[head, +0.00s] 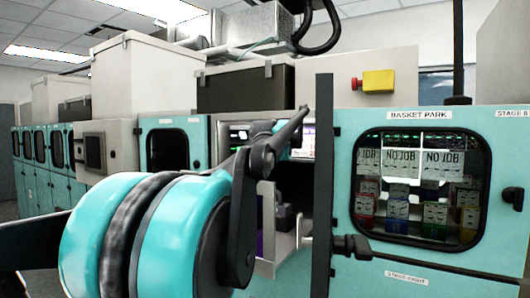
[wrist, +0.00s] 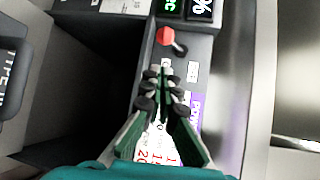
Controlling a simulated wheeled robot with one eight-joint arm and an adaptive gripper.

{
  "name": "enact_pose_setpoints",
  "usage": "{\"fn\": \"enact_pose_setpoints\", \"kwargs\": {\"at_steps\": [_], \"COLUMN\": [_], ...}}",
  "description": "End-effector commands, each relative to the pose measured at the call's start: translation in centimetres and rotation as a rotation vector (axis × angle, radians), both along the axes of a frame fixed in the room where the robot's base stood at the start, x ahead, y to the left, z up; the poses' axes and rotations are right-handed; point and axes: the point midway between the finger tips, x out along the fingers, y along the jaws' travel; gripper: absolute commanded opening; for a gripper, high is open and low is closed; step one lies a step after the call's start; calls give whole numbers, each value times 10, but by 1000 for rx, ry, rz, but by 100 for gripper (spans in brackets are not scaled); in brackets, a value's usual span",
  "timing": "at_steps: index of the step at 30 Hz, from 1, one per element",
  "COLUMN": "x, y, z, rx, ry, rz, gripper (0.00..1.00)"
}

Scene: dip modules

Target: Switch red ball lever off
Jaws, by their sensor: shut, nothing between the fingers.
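The red ball lever (wrist: 165,36) shows at the top middle of the wrist view, on a grey panel. A short dark stem runs from the ball down and right. My gripper (wrist: 163,72) is shut and empty, its green and black fingers together over the panel. The fingertips lie below the red ball in the picture and appear apart from it. In the head view my arm reaches toward the open bay of the teal machine, and I cannot make out the gripper or the lever there.
Small displays (wrist: 185,8) sit just above the lever. A dark recess (wrist: 90,80) opens left of the panel. In the head view, an open door edge (head: 322,180) stands right of my arm, beside the closed BASKET PARK window door (head: 345,140). A yellow box with a red button (head: 378,81) is above.

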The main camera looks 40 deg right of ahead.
Motion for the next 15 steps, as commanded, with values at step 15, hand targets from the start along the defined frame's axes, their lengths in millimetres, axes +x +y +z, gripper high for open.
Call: {"fn": "enact_pose_setpoints", "kwargs": {"at_steps": [15], "x": [62], "y": [-34], "z": [-13], "rx": [0], "ry": [1], "rz": [2], "gripper": [0]}}
